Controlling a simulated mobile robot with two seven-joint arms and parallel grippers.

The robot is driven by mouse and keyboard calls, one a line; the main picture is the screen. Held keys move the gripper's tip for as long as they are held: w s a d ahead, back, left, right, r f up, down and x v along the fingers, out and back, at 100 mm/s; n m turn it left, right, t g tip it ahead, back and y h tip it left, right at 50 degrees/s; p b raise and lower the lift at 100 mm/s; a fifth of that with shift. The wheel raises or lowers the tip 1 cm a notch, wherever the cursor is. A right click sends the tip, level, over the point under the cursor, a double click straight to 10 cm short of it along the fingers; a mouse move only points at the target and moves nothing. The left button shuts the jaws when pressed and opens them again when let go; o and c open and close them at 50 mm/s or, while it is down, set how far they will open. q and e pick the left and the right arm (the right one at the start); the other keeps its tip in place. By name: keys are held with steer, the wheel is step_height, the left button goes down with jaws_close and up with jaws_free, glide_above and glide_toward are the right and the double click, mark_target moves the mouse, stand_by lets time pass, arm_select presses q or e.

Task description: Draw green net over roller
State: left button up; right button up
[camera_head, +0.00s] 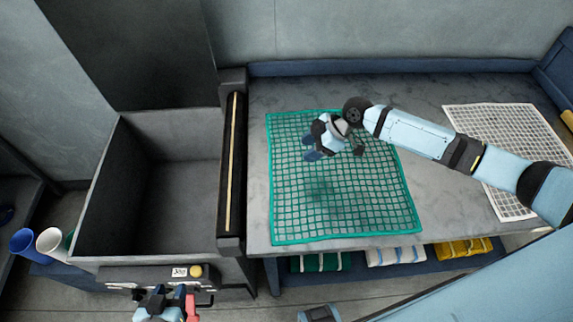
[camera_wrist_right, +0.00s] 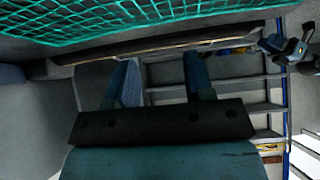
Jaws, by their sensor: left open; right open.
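The green net (camera_head: 345,195) lies flat and spread on the left part of the grey table. The roller (camera_head: 232,165), a dark bar with a pale yellow stripe, stands along the table's left edge, apart from the net. My right gripper (camera_head: 310,148) is open above the net's upper left part, with its arm coming in from the right. In the right wrist view its two fingers (camera_wrist_right: 158,80) are apart with nothing between them, and green net (camera_wrist_right: 130,18) crosses the top. My left gripper (camera_head: 165,303) is open at the bottom edge, below the control panel, partly cut off.
An open grey bin (camera_head: 165,243) stands left of the roller. A control panel (camera_head: 160,273) with a yellow button is on its front. A white net (camera_head: 505,125) lies on the table's right part. Folded nets (camera_head: 395,256) lie on the shelf below. Cups (camera_head: 50,242) stand at far left.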

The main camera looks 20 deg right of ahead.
steer(key=b, duration=0.5)
glide_toward(279, 171)
steer(key=x, duration=0.5)
steer(key=shift+w+f, duration=0.1)
steer(key=shift+w, duration=0.1)
steer(key=shift+a+f, duration=0.15)
steer(key=shift+a, duration=0.05)
steer(key=shift+a+f, duration=0.15)
jaws_close()
